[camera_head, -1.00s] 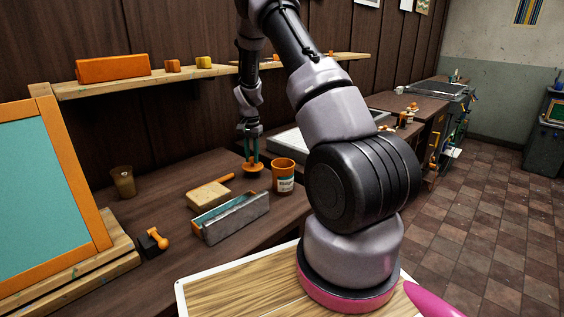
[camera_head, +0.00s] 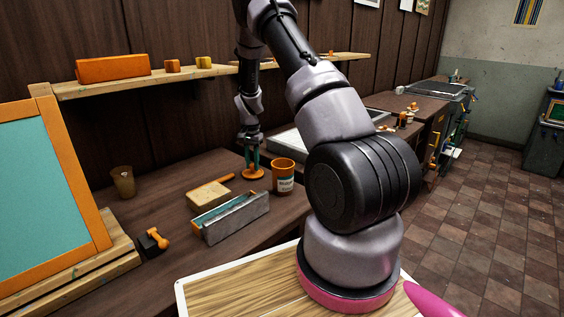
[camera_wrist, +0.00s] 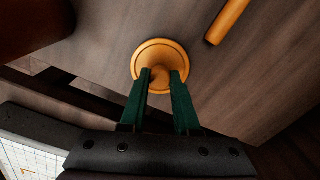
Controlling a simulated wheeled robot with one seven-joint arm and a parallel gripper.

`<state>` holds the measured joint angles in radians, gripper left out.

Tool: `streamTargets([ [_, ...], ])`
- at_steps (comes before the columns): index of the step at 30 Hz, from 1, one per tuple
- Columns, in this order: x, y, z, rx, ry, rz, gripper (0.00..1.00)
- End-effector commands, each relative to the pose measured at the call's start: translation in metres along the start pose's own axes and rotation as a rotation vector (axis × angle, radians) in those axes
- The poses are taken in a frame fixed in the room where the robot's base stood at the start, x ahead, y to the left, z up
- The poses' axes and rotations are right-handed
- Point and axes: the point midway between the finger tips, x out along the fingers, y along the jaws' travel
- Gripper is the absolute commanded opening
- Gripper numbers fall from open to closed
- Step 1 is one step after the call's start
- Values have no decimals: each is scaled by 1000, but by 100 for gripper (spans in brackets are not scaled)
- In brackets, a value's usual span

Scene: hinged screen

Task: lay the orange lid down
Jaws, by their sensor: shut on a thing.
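The orange lid (camera_head: 253,173) is a round disc with a raised knob, at table level on the dark wooden bench, left of the orange jar (camera_head: 284,176). My gripper (camera_head: 252,160) points down over it with its green fingers on either side of the lid's knob. In the wrist view the lid (camera_wrist: 153,66) shows as an orange disc, and my gripper (camera_wrist: 160,79) is shut on its knob. The lid looks level and very near or on the bench; I cannot tell whether it touches. The jar has a pale label.
A wooden block with an orange handle (camera_head: 208,195) and a grey trough (camera_head: 232,217) stand in front of the lid. A brown cup (camera_head: 123,181) stands to the left, beside the teal hinged screen (camera_head: 45,190). Bare bench (camera_head: 165,195) lies between cup and block.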

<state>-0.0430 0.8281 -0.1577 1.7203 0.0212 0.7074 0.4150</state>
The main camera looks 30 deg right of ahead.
Motion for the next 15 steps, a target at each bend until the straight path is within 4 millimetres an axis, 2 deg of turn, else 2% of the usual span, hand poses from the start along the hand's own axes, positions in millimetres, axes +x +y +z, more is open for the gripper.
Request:
streamTargets([
  [1,2,0,0,0,0,0,0],
  [2,1,0,0,0,0,0,41],
  [3,1,0,0,0,0,0,57],
  [4,1,0,0,0,0,0,65],
  [15,-3,0,0,0,1,-1,65],
])
